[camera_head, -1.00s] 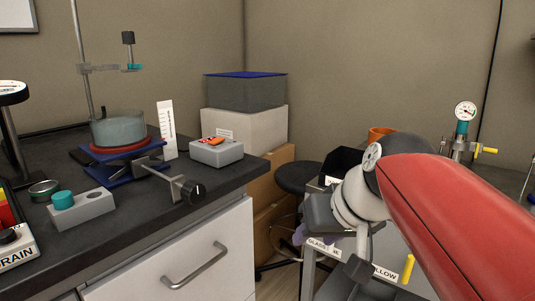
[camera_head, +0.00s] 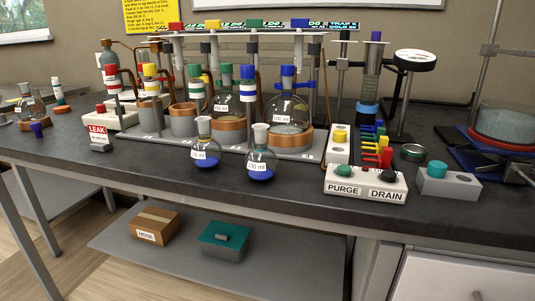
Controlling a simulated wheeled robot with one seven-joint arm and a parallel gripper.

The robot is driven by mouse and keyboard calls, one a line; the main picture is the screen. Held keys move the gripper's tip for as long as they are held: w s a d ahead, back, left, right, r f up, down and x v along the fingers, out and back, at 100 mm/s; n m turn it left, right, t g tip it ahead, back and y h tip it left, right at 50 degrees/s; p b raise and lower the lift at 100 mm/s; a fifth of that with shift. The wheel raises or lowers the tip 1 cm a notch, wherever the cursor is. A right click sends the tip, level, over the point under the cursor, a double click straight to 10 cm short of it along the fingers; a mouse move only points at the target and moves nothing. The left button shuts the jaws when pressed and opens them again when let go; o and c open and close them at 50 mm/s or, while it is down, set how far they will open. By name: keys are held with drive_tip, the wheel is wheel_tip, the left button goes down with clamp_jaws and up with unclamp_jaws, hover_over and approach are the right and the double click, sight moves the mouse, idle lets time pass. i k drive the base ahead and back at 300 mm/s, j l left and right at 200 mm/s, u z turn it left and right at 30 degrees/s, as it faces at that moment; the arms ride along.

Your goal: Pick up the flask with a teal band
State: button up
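Two small round flasks with blue liquid, white stoppers and white labels stand upright near the bench's front edge, the left flask (camera_head: 206,153) and the right flask (camera_head: 261,163). A larger clear flask with a green cap (camera_head: 228,100) and another with a blue cap (camera_head: 289,108) sit in copper-coloured holders behind them. A smaller flask (camera_head: 27,104) stands at the far left. I cannot make out a teal band on any flask. My gripper is not in view now.
The PURGE/DRAIN box (camera_head: 366,184) and a grey block with a teal knob (camera_head: 447,183) stand right of the flasks. Bare dark bench top (camera_head: 150,165) lies at the front left. A teal-lidded box (camera_head: 223,240) is on the shelf below.

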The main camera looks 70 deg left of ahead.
sight(261, 163)
drive_tip(key=u, duration=2.6)
drive_tip(key=k, duration=0.2)
drive_tip(key=i, duration=0.2)
